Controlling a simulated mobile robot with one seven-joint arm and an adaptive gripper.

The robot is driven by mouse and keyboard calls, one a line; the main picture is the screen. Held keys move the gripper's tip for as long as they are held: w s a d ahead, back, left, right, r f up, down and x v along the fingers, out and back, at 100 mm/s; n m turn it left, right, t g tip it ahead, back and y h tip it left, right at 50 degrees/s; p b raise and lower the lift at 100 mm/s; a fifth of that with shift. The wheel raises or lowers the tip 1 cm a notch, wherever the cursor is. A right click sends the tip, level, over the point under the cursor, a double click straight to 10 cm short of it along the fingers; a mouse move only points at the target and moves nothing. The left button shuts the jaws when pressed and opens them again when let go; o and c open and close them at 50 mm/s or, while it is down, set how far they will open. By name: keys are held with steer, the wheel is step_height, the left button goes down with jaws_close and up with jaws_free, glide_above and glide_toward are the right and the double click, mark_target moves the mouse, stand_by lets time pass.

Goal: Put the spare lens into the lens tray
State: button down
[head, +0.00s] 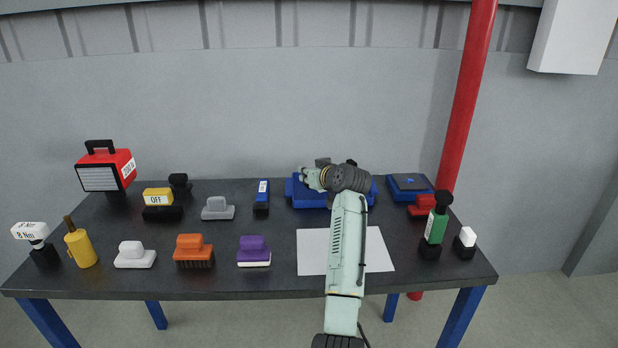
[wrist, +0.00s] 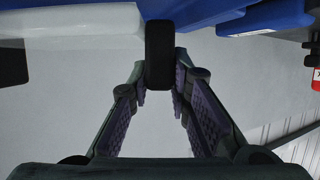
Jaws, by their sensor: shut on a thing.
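In the wrist view my gripper (wrist: 161,92) is shut on a small dark block (wrist: 159,52), seen upright between the two fingertips. It is the only thing held, and I take it for the spare lens; its face cannot be made out. A blue tray (head: 297,194) lies at the back of the table in the head view, partly hidden by my arm; I take it for the lens tray. A blue body (wrist: 240,12) shows close above and right of the fingers in the wrist view.
A white sheet (head: 312,252) lies in front of the tray. A blue-and-black device (head: 409,184), a red block (head: 421,205) and a green-and-black tool (head: 436,226) stand to the right. A blue block (head: 261,198) stands left. A red post (head: 465,110) rises behind the table.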

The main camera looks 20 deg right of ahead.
steer(key=shift+f+p, duration=0.3)
steer(key=shift+f, duration=0.7)
steer(key=shift+f, duration=0.25)
steer(key=c, duration=1.5)
jaws_free()
